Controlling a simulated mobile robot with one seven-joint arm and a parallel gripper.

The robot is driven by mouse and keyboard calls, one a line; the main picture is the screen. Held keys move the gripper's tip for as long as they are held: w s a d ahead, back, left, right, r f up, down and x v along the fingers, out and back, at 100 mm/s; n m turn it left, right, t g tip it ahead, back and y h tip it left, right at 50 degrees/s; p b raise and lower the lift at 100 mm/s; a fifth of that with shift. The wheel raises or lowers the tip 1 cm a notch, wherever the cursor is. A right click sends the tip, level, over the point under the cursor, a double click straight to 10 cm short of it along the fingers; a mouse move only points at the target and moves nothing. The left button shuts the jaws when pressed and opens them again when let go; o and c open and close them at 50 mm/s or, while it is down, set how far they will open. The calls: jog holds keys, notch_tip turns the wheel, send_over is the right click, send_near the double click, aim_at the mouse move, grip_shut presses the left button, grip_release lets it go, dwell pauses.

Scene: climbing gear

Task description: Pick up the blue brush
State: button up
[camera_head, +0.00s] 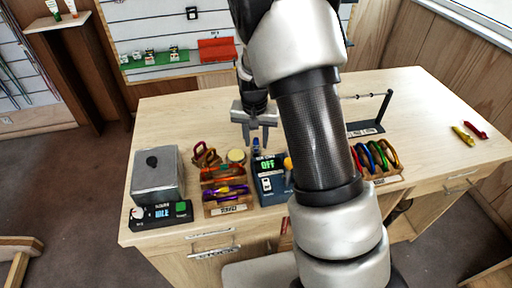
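A small upright blue object (256,146), which looks like the blue brush, stands on the wooden counter behind a dark blue device. Its details are too small to make out. My gripper (256,141) points down right over it, with its two fingers apart. The blue object shows between and just below the fingertips. I cannot tell whether the fingers touch it, and no firm hold on it shows.
Close in front are the dark blue device (270,187) and a wooden rack (228,209) of colored carabiners. A grey box (158,177) stands left. Another carabiner rack (386,178) is right of my arm. The counter's right side (430,110) is mostly clear.

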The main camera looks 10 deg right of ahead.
grip_shut()
notch_tip(320, 180, up, 10)
jog(key=shift+r, duration=0.1)
dwell(0.5)
